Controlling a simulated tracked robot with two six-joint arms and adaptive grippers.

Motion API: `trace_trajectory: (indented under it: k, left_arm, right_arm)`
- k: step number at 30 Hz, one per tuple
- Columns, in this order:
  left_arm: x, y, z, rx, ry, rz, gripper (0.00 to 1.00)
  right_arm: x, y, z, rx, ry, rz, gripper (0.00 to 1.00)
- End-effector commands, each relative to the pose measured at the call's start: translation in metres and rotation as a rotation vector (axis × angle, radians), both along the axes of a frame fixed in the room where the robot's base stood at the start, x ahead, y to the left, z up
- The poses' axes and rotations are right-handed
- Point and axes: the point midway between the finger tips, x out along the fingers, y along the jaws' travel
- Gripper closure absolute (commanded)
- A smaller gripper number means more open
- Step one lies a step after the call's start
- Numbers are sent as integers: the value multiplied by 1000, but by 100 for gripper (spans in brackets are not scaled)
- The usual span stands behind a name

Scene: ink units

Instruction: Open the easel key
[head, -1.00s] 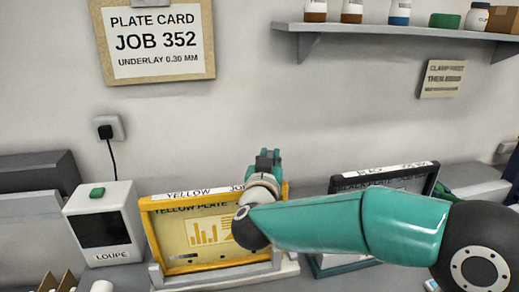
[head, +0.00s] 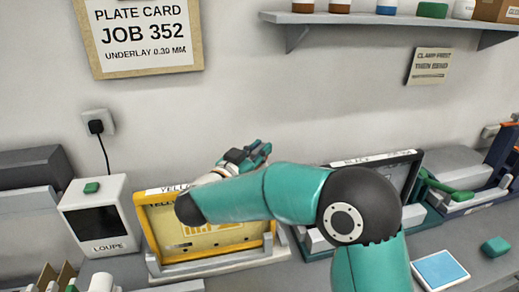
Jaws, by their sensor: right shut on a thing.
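A dark-framed easel (head: 409,170) with a white strip reading BLACK along its top stands right of centre. Its lower part is largely hidden behind my right arm. A yellow-framed easel (head: 141,222) with a strip reading YELLOW stands to its left on a grey base. My right gripper (head: 262,150) is above the yellow easel's upper right side, left of the dark easel and apart from it. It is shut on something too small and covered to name. My left gripper is not in view.
A white loupe box (head: 100,221) with a dark screen stands at the left. A shelf (head: 400,21) with jars runs along the wall above.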

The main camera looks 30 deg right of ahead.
Motion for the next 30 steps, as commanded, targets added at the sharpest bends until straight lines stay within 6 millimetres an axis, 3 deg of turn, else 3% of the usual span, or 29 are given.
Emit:
trace_trajectory:
  k: [5,6,10,22,30]
  left_arm:
    - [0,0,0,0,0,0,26]
    - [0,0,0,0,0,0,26]
    - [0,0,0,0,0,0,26]
    - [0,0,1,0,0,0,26]
    - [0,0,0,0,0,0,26]
  right_arm:
    - [0,1,-1,0,1,3,100]
    - [0,1,-1,0,1,4,77]
    - [0,0,-1,0,1,3,56]
    - [-2,4,0,0,0,2,56]
    - [-19,43,-1,0,1,7,56]
